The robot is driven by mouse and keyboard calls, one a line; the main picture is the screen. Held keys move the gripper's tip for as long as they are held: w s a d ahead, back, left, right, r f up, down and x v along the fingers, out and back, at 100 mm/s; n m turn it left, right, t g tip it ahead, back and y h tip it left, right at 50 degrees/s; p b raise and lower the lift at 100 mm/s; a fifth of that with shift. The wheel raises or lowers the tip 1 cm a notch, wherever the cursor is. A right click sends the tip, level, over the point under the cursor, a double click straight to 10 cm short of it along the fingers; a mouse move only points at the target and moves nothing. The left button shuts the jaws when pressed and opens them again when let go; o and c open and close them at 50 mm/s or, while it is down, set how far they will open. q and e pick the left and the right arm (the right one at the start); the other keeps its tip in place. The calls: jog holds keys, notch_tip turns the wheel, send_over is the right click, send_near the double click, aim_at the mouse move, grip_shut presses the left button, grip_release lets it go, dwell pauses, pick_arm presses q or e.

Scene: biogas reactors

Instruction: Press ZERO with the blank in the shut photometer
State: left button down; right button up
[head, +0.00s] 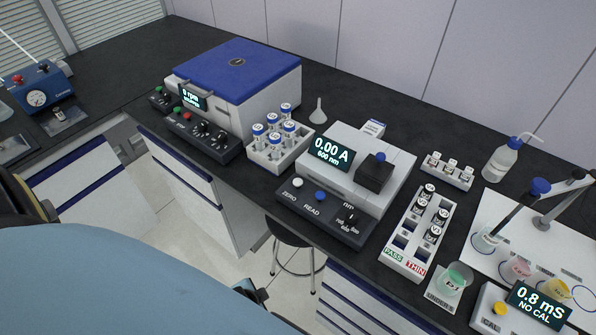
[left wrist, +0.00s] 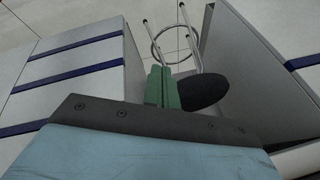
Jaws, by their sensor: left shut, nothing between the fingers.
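The photometer (head: 345,150) stands on the dark bench, its display (head: 332,153) reading 0.00 A, 600 nm. Its black lid (head: 375,175) with a blue knob looks shut, so any blank inside is hidden. On its front panel the white ZERO button (head: 297,182) sits left of the blue READ button (head: 320,196), with a dark nm knob at the right. In the left wrist view my left gripper (left wrist: 162,87) has its green fingers together and empty, over the floor and a stool, apart from the photometer. My right gripper is not in view.
A blue-lidded centrifuge (head: 240,70) and a rack of capped tubes (head: 280,150) stand left of the photometer. A cuvette rack (head: 448,170) and a PASS/TMIN vial rack (head: 405,255) stand right. The stool (head: 290,232) is below the bench edge.

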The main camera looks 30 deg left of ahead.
pick_arm(q)
jog(key=w+r+m+t+p, duration=0.25)
jog(key=w+r, duration=0.45)
jog(key=r, duration=0.4)
jog(key=w+a+r+m+t+p, duration=0.1)
jog(key=w+r+m+t, duration=0.4)
jog(key=r, duration=0.7)
jog(key=w+r+m+t+p, duration=0.1)
jog(key=w+r+m+t, duration=0.2)
jog(key=w+r, duration=0.65)
jog(key=w+d+r+m+g+h+p, duration=0.1)
jog(key=d+r+m+h, duration=0.35)
jog(key=m, duration=0.65)
jog(key=w+d+r+m+h+p, duration=0.1)
jog(key=d+r+m+h, duration=0.2)
jog(key=r+m+h, duration=0.55)
jog(key=a+f+m+g+y, duration=0.6)
jog(key=a+m, duration=0.4)
jog(key=m, duration=0.5)
jog(key=shift+f+y+p, duration=0.3)
jog(key=shift+f+y, duration=0.5)
